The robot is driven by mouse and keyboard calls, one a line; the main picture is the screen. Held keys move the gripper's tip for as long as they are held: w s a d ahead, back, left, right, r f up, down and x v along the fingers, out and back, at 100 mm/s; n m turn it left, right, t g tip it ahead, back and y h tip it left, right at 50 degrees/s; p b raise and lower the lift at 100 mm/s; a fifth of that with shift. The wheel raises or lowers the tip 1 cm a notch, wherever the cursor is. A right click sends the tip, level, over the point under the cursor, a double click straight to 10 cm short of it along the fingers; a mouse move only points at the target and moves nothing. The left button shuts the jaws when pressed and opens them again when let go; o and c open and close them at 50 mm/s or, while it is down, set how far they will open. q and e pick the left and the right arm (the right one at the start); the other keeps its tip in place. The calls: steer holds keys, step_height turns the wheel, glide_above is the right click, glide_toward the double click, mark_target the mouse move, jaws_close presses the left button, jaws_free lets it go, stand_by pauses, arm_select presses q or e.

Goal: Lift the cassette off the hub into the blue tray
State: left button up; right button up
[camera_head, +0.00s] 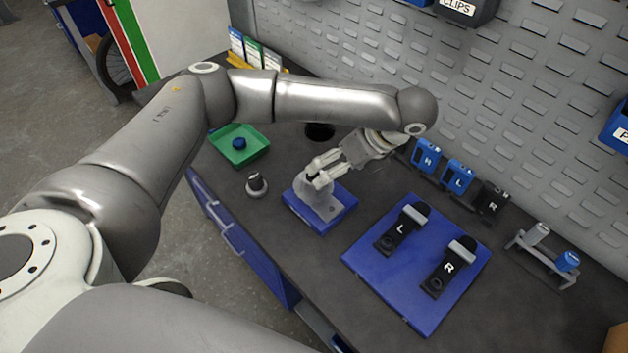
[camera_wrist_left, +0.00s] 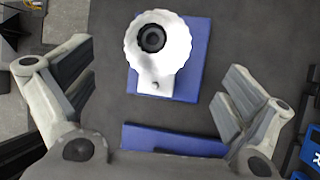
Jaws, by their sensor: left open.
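The cassette (camera_wrist_left: 165,62), a pale scalloped disc with the dark hub (camera_wrist_left: 152,38) at its centre, sits over a blue base in the wrist view. In the head view the base (camera_head: 337,212) shows on the bench, and the pale cassette (camera_head: 312,192) is partly behind my fingers. My left gripper (camera_head: 321,171) is open and empty, close above the cassette; its fingers are spread wide in the wrist view (camera_wrist_left: 160,97). A flat blue tray or panel (camera_head: 390,300) lies to the right, holding two black parts marked L and R. My right gripper is not in view.
A green tray (camera_head: 221,140) with a blue round piece stands at the back left. Blue and black lettered holders (camera_head: 457,174) and a small rack (camera_head: 541,258) stand along the perforated wall.

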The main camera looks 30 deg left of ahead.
arm_select(q)
steer(key=shift+x, duration=0.8)
steer(key=p+x, duration=0.1)
steer(key=x, duration=0.3)
steer(key=shift+a+p, duration=0.2)
steer(key=shift+p, duration=0.2)
steer(key=shift+a+f, duration=0.25)
steer(key=shift+f, duration=0.15)
steer(key=shift+d, duration=0.1)
steer(key=shift+c, duration=1)
steer(key=c, duration=1.2)
steer(key=shift+o, duration=0.2)
